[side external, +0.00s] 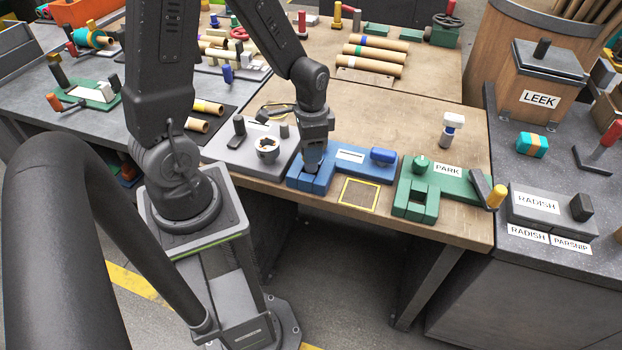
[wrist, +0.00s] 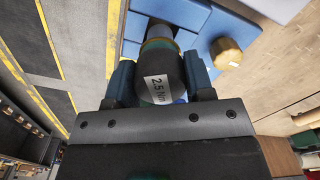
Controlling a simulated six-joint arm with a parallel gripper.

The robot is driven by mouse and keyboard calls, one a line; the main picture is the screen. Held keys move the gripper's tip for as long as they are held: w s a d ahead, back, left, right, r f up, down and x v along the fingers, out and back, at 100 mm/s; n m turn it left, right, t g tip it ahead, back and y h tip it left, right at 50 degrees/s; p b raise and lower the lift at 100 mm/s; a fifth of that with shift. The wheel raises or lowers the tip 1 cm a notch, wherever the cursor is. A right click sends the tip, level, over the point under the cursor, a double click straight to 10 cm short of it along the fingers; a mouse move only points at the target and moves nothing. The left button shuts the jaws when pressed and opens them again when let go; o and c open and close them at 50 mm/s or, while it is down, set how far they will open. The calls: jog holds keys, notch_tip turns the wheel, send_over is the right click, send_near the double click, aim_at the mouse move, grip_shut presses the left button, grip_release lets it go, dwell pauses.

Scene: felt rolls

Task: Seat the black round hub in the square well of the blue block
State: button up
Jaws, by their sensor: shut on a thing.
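The blue block (side external: 320,180) sits at the front edge of the wooden bench, with a white label plate and a blue knob towards its right. My gripper (side external: 312,163) is directly over its left part, pointing down. In the wrist view my gripper (wrist: 160,88) is shut on the black round hub (wrist: 172,68), a dark rounded body with a "2.5 Nm" label and a teal-and-brown band. A grey end of it points at the blue block (wrist: 196,18). The square well is hidden, so I cannot tell whether the hub is in it.
A green block (side external: 441,185) labelled PARK stands to the right. A yellow-outlined square (side external: 359,193) lies between the blocks. A grey block with a white cup (side external: 267,149) stands left, close to my gripper. The wood behind the blue block is mostly clear.

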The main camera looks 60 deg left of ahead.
jog(key=shift+f, duration=1.7)
dwell(1.4)
jog(key=o, duration=1.1)
notch_tip(320, 180, up, 14)
jog(key=shift+f, duration=0.1)
